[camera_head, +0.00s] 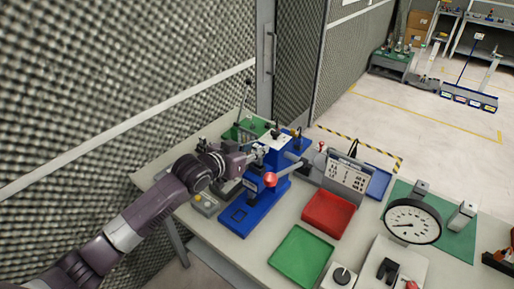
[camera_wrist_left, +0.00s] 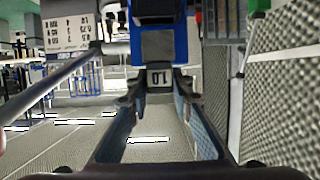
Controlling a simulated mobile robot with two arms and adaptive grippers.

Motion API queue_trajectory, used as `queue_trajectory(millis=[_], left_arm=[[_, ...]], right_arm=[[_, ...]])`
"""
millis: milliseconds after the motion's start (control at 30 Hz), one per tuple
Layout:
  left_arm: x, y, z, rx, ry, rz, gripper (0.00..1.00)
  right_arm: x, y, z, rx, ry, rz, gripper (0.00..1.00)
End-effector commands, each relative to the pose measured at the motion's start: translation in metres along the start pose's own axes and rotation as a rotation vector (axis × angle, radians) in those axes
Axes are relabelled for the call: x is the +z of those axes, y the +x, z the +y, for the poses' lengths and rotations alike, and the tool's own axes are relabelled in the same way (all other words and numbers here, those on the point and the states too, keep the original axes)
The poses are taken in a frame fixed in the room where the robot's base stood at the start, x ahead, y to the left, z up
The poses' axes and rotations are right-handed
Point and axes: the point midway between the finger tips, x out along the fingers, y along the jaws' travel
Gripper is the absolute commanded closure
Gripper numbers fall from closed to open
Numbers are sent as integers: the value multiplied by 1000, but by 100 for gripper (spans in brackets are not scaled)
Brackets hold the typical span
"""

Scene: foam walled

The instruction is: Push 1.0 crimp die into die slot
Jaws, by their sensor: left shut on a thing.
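The crimp die (camera_wrist_left: 160,78), a small light block marked 1.0, shows in the left wrist view between my fingertips, right at the front of the blue press. The press (camera_head: 247,206) is a blue bench tool with a red-knobbed lever, on the table in the head view. My left gripper (camera_head: 254,154) reaches the upper part of the press from the left; in the wrist view its two fingers (camera_wrist_left: 157,88) are shut on the die. The die slot is hidden behind the die, and I cannot tell how deep the die sits. My right gripper is not in view.
A red tray (camera_head: 329,213) and a green tray (camera_head: 301,255) lie right of the press. A grey panel box (camera_head: 347,174) and a round dial gauge (camera_head: 411,222) stand further right. A foam wall (camera_head: 110,80) runs close behind my left arm.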

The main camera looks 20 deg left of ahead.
Motion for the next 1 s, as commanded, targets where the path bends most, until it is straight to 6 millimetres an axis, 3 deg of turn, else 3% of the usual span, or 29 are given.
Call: queue_trajectory(millis=[1000], left_arm=[[3, 1, 0, 0, 0, 1, 100]], right_arm=[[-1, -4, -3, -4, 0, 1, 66]])
